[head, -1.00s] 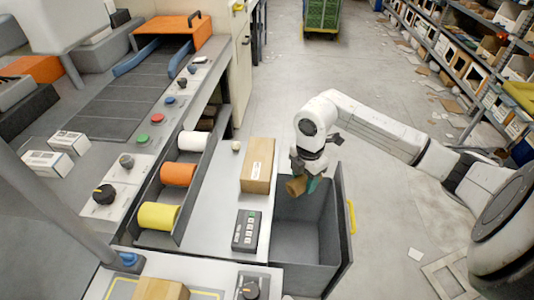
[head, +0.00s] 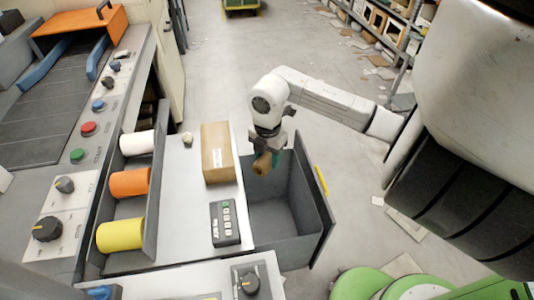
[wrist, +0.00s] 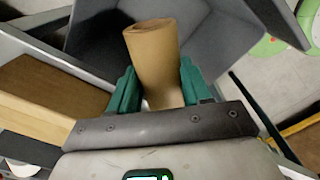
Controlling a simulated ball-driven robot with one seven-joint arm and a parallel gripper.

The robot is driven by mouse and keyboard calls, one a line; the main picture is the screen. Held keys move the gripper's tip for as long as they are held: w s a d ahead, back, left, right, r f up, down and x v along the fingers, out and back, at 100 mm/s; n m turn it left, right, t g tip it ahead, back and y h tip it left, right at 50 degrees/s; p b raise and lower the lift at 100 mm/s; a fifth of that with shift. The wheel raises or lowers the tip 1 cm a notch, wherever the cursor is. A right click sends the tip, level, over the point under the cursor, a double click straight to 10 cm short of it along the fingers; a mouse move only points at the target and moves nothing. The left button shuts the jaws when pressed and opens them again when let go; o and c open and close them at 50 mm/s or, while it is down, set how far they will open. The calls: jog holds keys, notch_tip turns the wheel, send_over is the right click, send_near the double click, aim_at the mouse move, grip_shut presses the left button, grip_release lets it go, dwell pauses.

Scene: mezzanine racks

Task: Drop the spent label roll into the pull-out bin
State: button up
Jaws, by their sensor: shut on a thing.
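The spent label roll is a bare brown cardboard tube (head: 262,164); it also shows in the wrist view (wrist: 152,52). My gripper (head: 272,160) is shut on it, with a green finger on each side of the tube in the wrist view (wrist: 154,92). The pull-out bin (head: 322,225) is a dark grey open box, pulled out at the right of the counter. The tube is over the back left part of the bin, near its counter-side edge. The visible bin floor is bare.
A brown carton (head: 217,153) stands on the counter just left of the bin, with a dark keypad (head: 225,223) in front. White, orange (head: 129,182) and yellow (head: 121,235) rolls lie in a rack further left. Open floor lies beyond the bin.

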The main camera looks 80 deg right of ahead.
aim_at(268, 155)
jog(key=shift+f, duration=0.35)
jog(key=o, duration=1.1)
notch_tip(268, 155, up, 11)
jog(key=shift+f+b, duration=0.1)
jog(key=shift+b, duration=0.2)
